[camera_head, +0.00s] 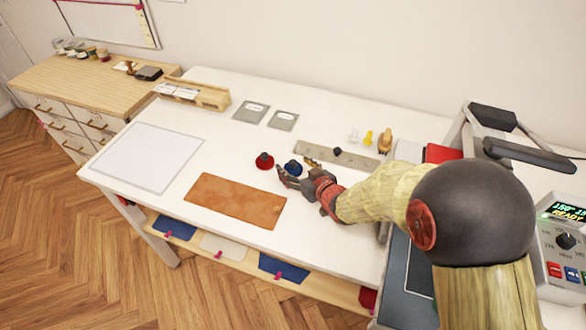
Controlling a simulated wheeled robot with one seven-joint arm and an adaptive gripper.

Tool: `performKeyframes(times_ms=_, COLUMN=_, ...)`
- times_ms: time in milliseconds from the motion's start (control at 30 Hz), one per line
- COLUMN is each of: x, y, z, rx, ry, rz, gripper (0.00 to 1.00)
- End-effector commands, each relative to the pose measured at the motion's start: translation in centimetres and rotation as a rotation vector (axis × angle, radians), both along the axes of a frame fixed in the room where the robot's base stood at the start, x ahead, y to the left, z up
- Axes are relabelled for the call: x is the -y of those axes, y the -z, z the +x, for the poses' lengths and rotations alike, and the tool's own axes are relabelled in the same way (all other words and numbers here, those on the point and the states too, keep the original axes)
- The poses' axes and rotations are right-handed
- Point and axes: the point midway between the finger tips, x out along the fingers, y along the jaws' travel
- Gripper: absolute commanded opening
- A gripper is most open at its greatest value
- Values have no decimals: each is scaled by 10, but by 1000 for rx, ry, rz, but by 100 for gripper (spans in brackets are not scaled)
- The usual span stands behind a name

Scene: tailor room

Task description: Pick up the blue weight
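The blue weight (292,168), small and round with a dark top, is on the white table between the red weight and my arm. My gripper (295,171) is at the blue weight, with its fingers spread on either side of it and partly hiding it. The gripper looks open. I cannot tell whether a finger touches the weight. The red weight (264,161) stands just to the left of the blue one.
A brown leather piece (236,199) lies in front, and a pale sheet (147,156) lies at left. A grey metal strip (318,155) with a small dark knob (337,152) lies behind the gripper. A press machine (520,150) stands at right. The table's back middle has free room.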

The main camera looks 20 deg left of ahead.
Motion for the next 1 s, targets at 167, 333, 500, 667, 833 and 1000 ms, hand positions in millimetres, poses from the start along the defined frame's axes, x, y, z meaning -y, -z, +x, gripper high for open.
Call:
performKeyframes(times_ms=167, x=0, y=0, z=0, rx=0, ry=0, rz=0, gripper=52)
performKeyframes(times_ms=333, x=0, y=0, z=0, rx=0, ry=0, rz=0, gripper=42)
performKeyframes(times_ms=500, x=0, y=0, z=0, rx=0, ry=0, rz=0, gripper=33)
performKeyframes(times_ms=667, x=0, y=0, z=0, rx=0, ry=0, rz=0, gripper=24)
performKeyframes(times_ms=833, x=0, y=0, z=0, rx=0, ry=0, rz=0, gripper=14)
performKeyframes(times_ms=1000, x=0, y=-1, z=0, rx=3, ry=0, rz=1, gripper=8)
